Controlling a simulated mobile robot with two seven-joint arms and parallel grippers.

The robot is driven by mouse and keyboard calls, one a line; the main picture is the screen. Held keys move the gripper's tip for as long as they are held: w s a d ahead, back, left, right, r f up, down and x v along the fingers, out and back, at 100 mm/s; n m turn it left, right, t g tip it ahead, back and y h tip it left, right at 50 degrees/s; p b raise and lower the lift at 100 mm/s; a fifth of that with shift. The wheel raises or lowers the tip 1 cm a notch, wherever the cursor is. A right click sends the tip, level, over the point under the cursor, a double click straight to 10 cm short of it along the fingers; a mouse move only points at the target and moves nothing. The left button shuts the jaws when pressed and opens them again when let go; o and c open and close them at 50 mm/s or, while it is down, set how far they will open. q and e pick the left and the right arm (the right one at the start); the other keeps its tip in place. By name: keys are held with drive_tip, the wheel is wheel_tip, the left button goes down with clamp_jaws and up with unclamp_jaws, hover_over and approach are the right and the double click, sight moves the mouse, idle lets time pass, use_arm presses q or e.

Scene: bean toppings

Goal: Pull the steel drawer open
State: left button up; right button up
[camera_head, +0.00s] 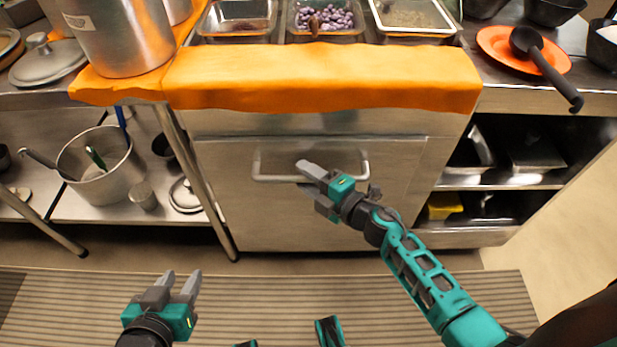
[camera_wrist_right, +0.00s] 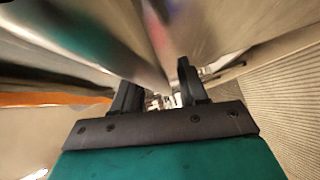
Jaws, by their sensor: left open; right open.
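The steel drawer (camera_head: 235,190) is a flat metal front below the counter, flush with the unit around it. Its pale bar handle (camera_head: 275,178) runs across the upper part of the front. My right gripper (camera_head: 303,175) is open at the middle of the handle, its fingers pointing left and covering part of the bar. In the right wrist view its two dark fingers (camera_wrist_right: 160,90) are spread close to a blurred metal surface; I cannot tell whether the bar lies between them. My left gripper (camera_head: 182,278) is open and empty, low over the striped mat, away from the drawer.
An orange cloth (camera_head: 320,80) hangs over the counter edge above the drawer. Pots stand on the left shelf, including a large pot (camera_head: 75,185). Open shelves (camera_head: 500,180) are at right. The striped mat (camera_head: 260,310) before the drawer is clear of objects.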

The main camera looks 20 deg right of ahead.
clamp_jaws()
idle(0.3)
idle(0.3)
